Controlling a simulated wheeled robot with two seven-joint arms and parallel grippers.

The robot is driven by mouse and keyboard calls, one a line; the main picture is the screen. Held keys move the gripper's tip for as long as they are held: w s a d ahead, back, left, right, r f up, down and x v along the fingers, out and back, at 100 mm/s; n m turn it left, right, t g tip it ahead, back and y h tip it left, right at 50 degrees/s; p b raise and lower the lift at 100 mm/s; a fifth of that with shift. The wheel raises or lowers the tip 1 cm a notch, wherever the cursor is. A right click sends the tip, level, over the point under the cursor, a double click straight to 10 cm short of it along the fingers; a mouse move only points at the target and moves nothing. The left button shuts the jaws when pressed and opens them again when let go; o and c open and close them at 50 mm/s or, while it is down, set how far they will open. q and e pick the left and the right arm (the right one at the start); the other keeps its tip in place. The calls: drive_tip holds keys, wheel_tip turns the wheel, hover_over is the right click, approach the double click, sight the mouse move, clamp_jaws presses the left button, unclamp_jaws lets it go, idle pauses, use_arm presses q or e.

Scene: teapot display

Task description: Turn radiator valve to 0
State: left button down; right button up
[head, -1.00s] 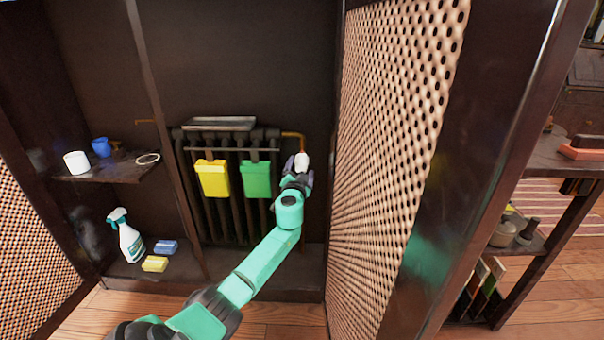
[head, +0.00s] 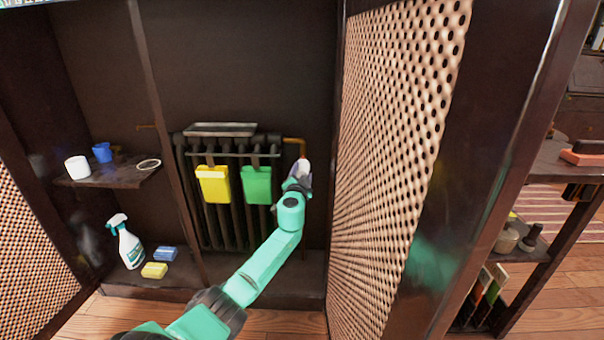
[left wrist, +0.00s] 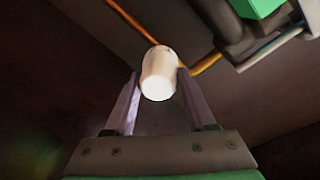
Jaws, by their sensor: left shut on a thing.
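The radiator (head: 217,205) is dark and stands in the cabinet recess. Its white valve (head: 304,162) is at the right end, below an orange-brown pipe (head: 294,140). My left gripper (head: 299,175) is at the valve and partly hides it. In the left wrist view the white valve (left wrist: 159,75) lies between the two fingers of the left gripper (left wrist: 158,88), which is shut on it. The valve's number marks cannot be read. My right gripper is not in view.
A yellow container (head: 213,184) and a green container (head: 256,185) hang on the radiator front, left of my gripper. A perforated door panel (head: 390,150) stands close on the right. A spray bottle (head: 127,243) and sponges (head: 154,270) are at the lower left.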

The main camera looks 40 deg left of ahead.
use_arm(q)
drive_tip(key=m+p, duration=0.1)
drive_tip(key=m, duration=0.2)
drive_tip(key=shift+m, duration=0.3)
drive_tip(key=m+p, duration=0.1)
drive_tip(key=m, duration=0.2)
drive_tip(key=shift+d+g+p, duration=0.1)
drive_tip(key=shift+g+p, duration=0.2)
drive_tip(key=shift+g, duration=0.1)
drive_tip(key=m, duration=0.2)
drive_tip(key=shift+w+m+p, duration=0.1)
drive_tip(key=shift+m+p, duration=0.2)
drive_tip(key=shift+p, duration=0.1)
drive_tip(key=shift+f+m+g+p, duration=0.1)
drive_tip(key=shift+m+g+p, duration=0.25)
drive_tip(key=shift+m, duration=0.55)
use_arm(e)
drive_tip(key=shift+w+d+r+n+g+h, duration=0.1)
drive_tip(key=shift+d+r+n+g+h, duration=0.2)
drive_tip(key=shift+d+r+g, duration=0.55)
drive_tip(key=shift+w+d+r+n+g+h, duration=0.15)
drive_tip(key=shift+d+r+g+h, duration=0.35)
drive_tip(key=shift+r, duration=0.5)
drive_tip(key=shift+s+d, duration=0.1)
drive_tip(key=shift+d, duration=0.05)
use_arm(q)
drive_tip(key=shift+c, duration=1.1)
unclamp_jaws()
